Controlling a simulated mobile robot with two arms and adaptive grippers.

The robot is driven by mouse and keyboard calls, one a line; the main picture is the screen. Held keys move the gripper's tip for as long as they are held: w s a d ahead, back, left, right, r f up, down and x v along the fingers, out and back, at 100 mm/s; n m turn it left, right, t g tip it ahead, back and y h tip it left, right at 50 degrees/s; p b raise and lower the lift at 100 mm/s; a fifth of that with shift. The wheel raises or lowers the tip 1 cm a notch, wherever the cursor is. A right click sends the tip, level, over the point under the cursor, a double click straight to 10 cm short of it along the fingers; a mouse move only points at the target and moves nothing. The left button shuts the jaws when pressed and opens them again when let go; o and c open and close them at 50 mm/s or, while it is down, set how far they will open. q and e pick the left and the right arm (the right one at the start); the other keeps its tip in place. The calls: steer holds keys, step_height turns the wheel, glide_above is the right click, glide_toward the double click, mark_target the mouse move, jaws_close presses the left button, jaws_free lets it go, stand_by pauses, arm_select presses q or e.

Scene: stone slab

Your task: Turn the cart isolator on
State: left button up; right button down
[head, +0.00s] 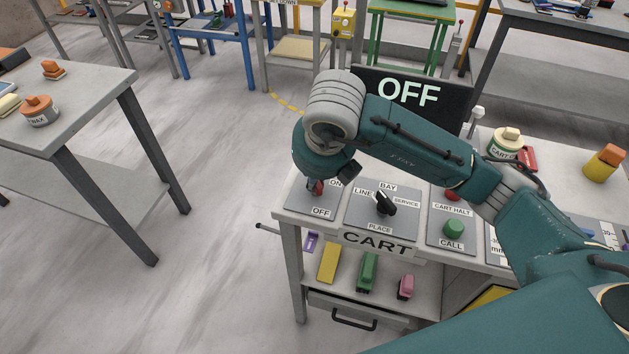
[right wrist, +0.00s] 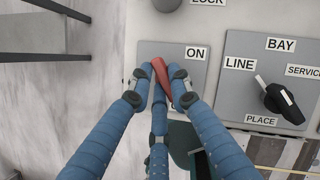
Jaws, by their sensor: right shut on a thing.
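The cart isolator is a red handle (right wrist: 161,72) on a grey plate (right wrist: 198,82) with an ON label. Its lower label is mostly covered in the right wrist view; in the head view an OFF label shows below the handle (head: 317,187). My right gripper (right wrist: 163,84) is shut on the red handle, with blue fingers on both sides of it. In the head view my right arm reaches over the cart and hides most of the handle. The dark display (head: 409,95) behind the arm reads OFF. My left gripper is not in view.
Right of the isolator is a black selector knob (head: 384,203) with BAY, LINE, SERVICE and PLACE labels. Further right are a green CALL button (head: 453,229) and a red button (head: 452,195). A grey table (head: 80,100) stands left, with open floor between.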

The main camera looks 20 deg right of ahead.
steer(key=shift+w+m, duration=0.1)
steer(key=shift+m, duration=0.4)
steer(key=shift+r+m+h, duration=0.15)
steer(key=shift+m+h, duration=0.35)
steer(key=shift+m, duration=0.4)
steer(key=shift+m+h+p, duration=0.4)
steer(key=shift+m+p, duration=0.2)
steer(key=shift+m, duration=0.4)
steer(key=shift+w+m+g+h+p, duration=0.1)
steer(key=shift+m+g+h+p, duration=0.3)
steer(key=shift+m, duration=0.4)
steer(key=c, duration=1.6)
jaws_free()
